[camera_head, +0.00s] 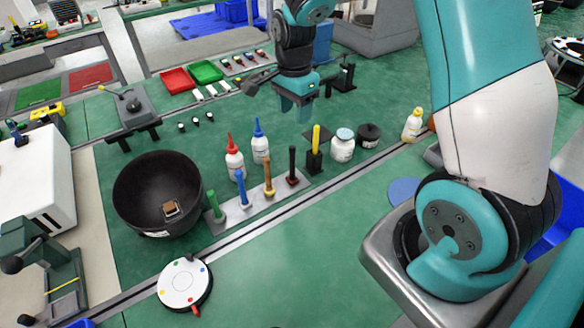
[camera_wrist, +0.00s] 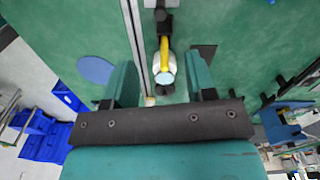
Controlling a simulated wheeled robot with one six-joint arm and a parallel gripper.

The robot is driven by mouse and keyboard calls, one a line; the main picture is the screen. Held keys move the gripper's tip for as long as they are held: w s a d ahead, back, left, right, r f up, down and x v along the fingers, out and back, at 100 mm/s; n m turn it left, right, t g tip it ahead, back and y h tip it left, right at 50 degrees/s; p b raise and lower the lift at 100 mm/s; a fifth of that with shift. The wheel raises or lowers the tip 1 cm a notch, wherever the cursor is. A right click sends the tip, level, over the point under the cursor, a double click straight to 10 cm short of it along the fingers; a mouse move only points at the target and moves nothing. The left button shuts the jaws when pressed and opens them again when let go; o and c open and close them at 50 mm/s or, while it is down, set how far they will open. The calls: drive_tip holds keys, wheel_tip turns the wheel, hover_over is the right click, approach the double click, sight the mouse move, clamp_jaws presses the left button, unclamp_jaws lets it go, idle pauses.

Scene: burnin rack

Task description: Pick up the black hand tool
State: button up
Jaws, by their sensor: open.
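The black hand tool (camera_head: 292,165) stands upright with a dark reddish foot at the right end of a light grey strip (camera_head: 247,200). My gripper (camera_head: 293,108) is open and empty, pointing down above the bench, behind the tool in the head view. Its two teal fingers (camera_wrist: 162,65) are spread apart in the wrist view. Between and beyond them show a yellow-handled tool (camera_wrist: 164,52) and a white jar. I cannot make out the black tool for certain in the wrist view.
Green, blue and orange-brown handled tools share the strip. A yellow-handled tool (camera_head: 316,138) stands in a black block to the right, with a white jar (camera_head: 342,146) beyond. Red-capped (camera_head: 234,160) and blue-capped (camera_head: 260,142) bottles stand behind. A black bowl (camera_head: 150,190) is left.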

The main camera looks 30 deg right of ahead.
sight(292, 147)
wheel_tip(292, 147, down, 9)
drive_tip(key=shift+s+a+f+p, duration=0.1)
drive_tip(key=shift+s+p, duration=0.05)
drive_tip(key=shift+p, duration=0.8)
drive_tip(key=f, duration=0.1)
drive_tip(key=f+p, duration=0.1)
drive_tip(key=f, duration=0.1)
drive_tip(key=f+p, duration=0.1)
drive_tip(key=shift+a+f, duration=0.15)
drive_tip(key=shift+a, duration=0.15)
drive_tip(key=shift+f, duration=0.55)
clamp_jaws()
